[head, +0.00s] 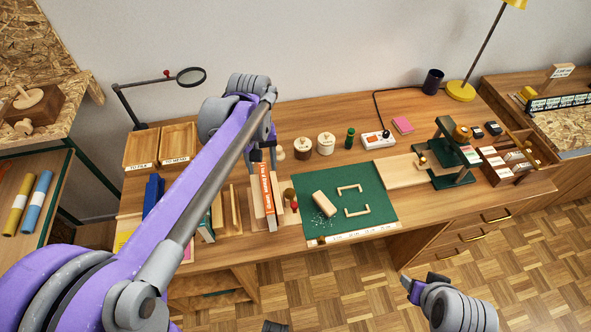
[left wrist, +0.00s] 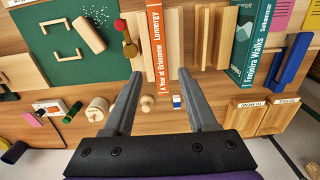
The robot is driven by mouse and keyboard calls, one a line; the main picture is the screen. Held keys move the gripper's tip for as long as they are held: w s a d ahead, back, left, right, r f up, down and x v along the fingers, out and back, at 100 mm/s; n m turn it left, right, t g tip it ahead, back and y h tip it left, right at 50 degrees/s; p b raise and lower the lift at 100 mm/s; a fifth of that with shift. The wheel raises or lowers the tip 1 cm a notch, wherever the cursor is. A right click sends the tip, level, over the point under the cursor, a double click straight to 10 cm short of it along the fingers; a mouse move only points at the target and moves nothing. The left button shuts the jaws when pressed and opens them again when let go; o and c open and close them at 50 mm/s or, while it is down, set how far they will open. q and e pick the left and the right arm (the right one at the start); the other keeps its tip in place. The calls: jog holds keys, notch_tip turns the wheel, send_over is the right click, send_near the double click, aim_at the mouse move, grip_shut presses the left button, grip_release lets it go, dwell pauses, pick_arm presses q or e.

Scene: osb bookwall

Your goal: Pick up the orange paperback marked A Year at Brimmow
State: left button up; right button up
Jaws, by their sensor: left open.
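The orange paperback (head: 268,189) stands spine up in a wooden holder near the front of the bench. In the left wrist view its orange spine (left wrist: 156,45) reads "A Year at Brimmow" and "Lomergy". My left gripper (head: 262,156) is open and empty at the book's far end.
Pale wooden dividers (left wrist: 205,38) stand beside the book, then the teal book Fenlora Walks (left wrist: 247,40) and a blue item (left wrist: 291,62). A green mat (head: 350,188) with wooden pieces lies right of the holder. Wooden trays (head: 141,148) and small jars (head: 326,144) stand behind.

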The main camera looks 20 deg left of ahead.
aim_at(266, 186)
pick_arm(q)
jog(key=shift+w+f, duration=0.15)
jog(key=shift+f, duration=0.15)
jog(key=shift+f+b, duration=0.25)
jog(key=shift+b, duration=0.15)
notch_tip(266, 186, down, 8)
jog(key=b, duration=0.5)
jog(key=shift+r, duration=0.1)
jog(key=shift+f, duration=0.5)
pick_arm(e)
notch_tip(266, 186, down, 7)
jog(key=s, duration=0.2)
jog(key=shift+f, duration=0.1)
